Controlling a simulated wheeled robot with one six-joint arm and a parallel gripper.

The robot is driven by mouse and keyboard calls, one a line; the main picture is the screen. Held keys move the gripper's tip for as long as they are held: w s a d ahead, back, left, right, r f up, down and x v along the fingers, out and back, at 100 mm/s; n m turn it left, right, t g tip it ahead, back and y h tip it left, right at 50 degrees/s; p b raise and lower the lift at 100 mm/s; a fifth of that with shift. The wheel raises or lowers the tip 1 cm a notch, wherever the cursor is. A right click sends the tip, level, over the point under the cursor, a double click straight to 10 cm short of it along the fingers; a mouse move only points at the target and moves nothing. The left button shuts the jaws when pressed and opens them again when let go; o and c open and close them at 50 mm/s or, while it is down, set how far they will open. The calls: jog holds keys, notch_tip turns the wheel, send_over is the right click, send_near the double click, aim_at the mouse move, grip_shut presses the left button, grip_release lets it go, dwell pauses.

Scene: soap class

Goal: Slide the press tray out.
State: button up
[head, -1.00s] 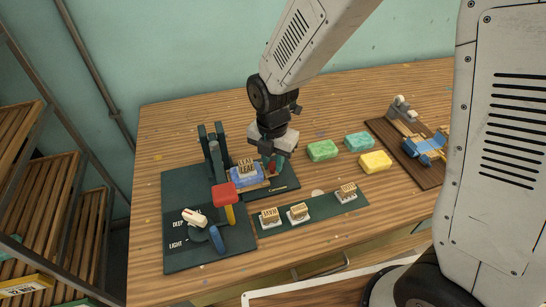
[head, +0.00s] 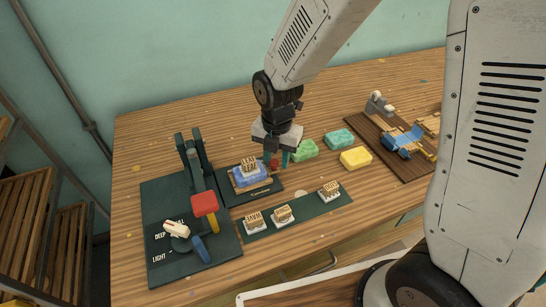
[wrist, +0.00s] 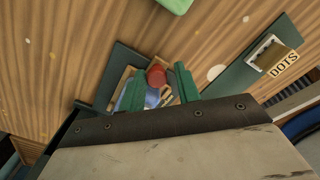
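The press (head: 192,160) is a dark green upright frame on a dark base. Its tray (head: 262,187), light wood, lies to the right of the uprights, holding a blue soap (head: 241,181) with a lettered stamp (head: 249,164) on it. The tray's red knob (head: 274,163) is at its far right. My gripper (head: 276,158) is over the knob, its green fingers on either side. In the wrist view the red knob (wrist: 156,75) lies between the fingers (wrist: 159,82), close to the left one, with a gap at the right one. The gripper looks open.
A red-headed lever (head: 204,204) and a dial (head: 178,230) stand at the front left. Stamps sit on a dark strip (head: 315,212) in front. Green and yellow soaps (head: 355,158) lie to the right, with a wooden cutting board (head: 378,140) beyond.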

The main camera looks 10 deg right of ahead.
jog(key=shift+a, duration=0.15)
notch_tip(320, 180, up, 8)
jog(key=shift+f, duration=0.1)
dwell(0.5)
jog(key=m, duration=0.1)
jog(key=s+m, duration=0.1)
jog(key=m, duration=0.1)
jog(key=shift+f, duration=0.1)
jog(key=s+d+r+m, duration=0.7)
jog(key=s+m, duration=0.3)
jog(key=m, duration=0.3)
jog(key=s+d+r+m+t, duration=0.1)
jog(key=s+d+r+m, duration=0.6)
jog(key=m, duration=0.5)
jog(key=shift+s+m, duration=0.4)
jog(key=shift+s, duration=1)
